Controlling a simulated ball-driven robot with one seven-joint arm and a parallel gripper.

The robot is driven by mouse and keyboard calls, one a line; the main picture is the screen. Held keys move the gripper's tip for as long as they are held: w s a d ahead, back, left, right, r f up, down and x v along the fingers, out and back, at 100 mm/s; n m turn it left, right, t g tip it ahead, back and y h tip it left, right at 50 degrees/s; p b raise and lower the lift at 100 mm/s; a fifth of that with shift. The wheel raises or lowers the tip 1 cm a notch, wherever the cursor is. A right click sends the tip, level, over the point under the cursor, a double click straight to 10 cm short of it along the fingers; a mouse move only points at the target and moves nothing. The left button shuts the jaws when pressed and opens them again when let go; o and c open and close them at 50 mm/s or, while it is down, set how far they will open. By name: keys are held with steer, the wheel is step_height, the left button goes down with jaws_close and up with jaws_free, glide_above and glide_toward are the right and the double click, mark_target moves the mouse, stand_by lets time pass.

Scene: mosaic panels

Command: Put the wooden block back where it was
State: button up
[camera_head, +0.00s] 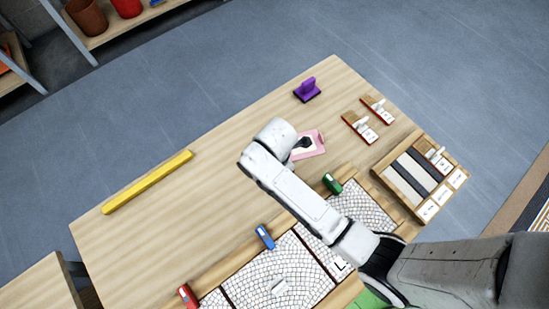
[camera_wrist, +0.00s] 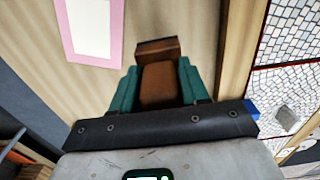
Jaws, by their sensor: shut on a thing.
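My gripper (camera_wrist: 158,72) has its two teal fingers on either side of a brown wooden block (camera_wrist: 158,84) and is shut on it. The block's wider end (camera_wrist: 157,48) sticks out past the fingertips. Pale wooden table top shows around it; I cannot tell whether the block touches the table. In the head view my arm covers the block and most of the gripper. The pink-framed white piece (camera_wrist: 92,28) is to the left of the block in the wrist view; it also shows beside my arm in the head view (camera_head: 318,150).
Mosaic panels (camera_head: 262,272) lie at the table's front, with green (camera_head: 332,184), blue (camera_head: 265,237) and red (camera_head: 187,296) pieces along their edge.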

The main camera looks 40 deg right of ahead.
steer(key=shift+w+f+b, duration=0.15)
steer(key=shift+f+b, duration=0.05)
steer(key=shift+f, duration=0.7)
steer(key=shift+w+f+b, duration=0.1)
steer(key=shift+f+b, duration=0.05)
steer(key=shift+f, duration=0.75)
steer(key=shift+f, duration=0.1)
steer(key=o, duration=1.1)
steer(key=shift+c, duration=0.2)
step_height(320, 180, up, 12)
steer(key=shift+r+p, duration=0.1)
steer(key=shift+p, duration=0.95)
steer(key=s+d+r+m, duration=0.1)
steer(key=s+d+m, duration=0.2)
steer(key=s+m, duration=0.5)
steer(key=s+d+r+m+t, duration=0.1)
steer(key=s+d+m, duration=0.3)
steer(key=s+m, duration=0.4)
steer(key=shift+s+d+r+m, duration=0.25)
steer(key=shift+r+m, duration=0.35)
steer(key=shift+m, duration=0.6)
